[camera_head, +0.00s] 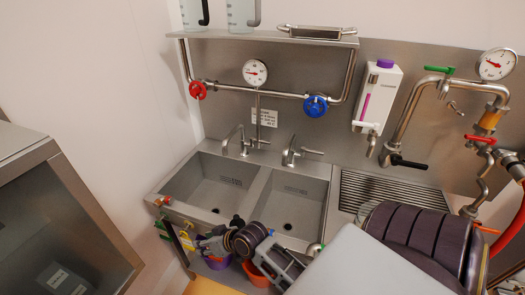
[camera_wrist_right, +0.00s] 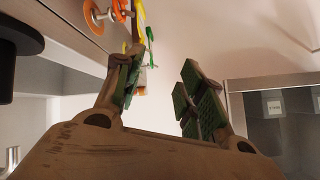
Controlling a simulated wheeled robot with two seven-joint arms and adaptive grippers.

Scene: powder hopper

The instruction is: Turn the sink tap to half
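In the head view, two metal taps stand behind the double sink (camera_head: 258,190). The left tap (camera_head: 243,143) has a curved spout over the left basin. The right tap (camera_head: 293,152) has a lever pointing right. A small red-handled fitting (camera_head: 164,201) sits at the sink's left front corner. My right gripper (camera_head: 204,243) is in front of the sink, below its rim and pointing left, apart from both rear taps. In the right wrist view, its green-padded fingers (camera_wrist_right: 160,92) are spread with nothing between them. My left gripper is out of view.
Yellow, green and orange parts (camera_wrist_right: 140,30) show beyond my right fingers. A purple bowl (camera_head: 217,263) and an orange bowl (camera_head: 258,276) are below the sink. Red (camera_head: 198,90) and blue (camera_head: 316,105) valve wheels and a soap dispenser (camera_head: 377,95) are on the wall. A cabinet (camera_head: 55,215) stands left.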

